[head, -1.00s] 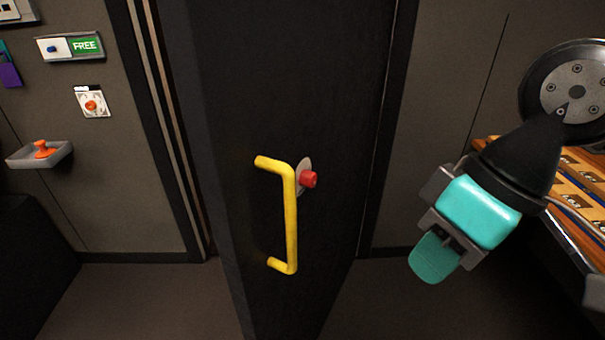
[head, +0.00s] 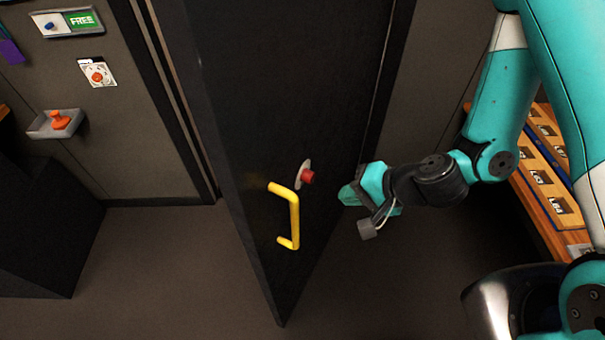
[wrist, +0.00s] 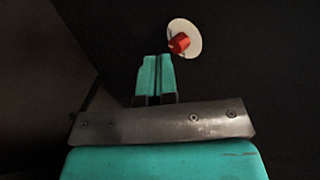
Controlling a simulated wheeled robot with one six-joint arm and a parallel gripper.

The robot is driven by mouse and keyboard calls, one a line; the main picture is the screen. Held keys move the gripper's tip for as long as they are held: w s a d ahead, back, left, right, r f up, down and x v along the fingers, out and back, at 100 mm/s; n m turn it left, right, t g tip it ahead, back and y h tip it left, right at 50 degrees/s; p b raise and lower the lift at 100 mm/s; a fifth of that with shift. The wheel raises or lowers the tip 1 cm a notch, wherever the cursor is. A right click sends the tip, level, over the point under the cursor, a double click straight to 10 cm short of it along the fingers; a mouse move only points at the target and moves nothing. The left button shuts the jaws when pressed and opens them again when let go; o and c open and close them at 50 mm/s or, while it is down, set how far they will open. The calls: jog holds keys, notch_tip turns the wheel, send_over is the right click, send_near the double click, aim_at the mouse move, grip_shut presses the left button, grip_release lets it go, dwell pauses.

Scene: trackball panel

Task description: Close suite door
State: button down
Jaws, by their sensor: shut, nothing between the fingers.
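The dark suite door (head: 265,110) stands ajar in the head view, its free edge swung out toward me. A yellow pull handle (head: 295,218) is on its face, with a red knob (head: 308,176) on a pale round plate just above and to the right. My gripper (head: 347,195) is shut and empty, to the right of the knob and handle, its tips pointing left toward the door face. In the wrist view the shut fingertips (wrist: 155,62) lie just below and left of the red knob (wrist: 179,43). I cannot tell whether they touch the door.
The door frame (head: 175,100) and a grey wall are at the left, with a green FREE sign (head: 82,20), a switch plate (head: 98,73) and a tray with an orange object (head: 58,122). A dark block (head: 45,225) stands at lower left. A wooden labelled rack (head: 550,190) is at right.

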jog(key=w+r+b+x, duration=0.1)
jog(key=b+x, duration=1)
jog(key=x, duration=0.2)
jog(key=shift+a+r+m, duration=0.15)
jog(key=shift+a+m, duration=0.1)
jog(key=shift+m, duration=0.15)
jog(key=shift+w+a, duration=0.1)
jog(key=shift+w, duration=0.1)
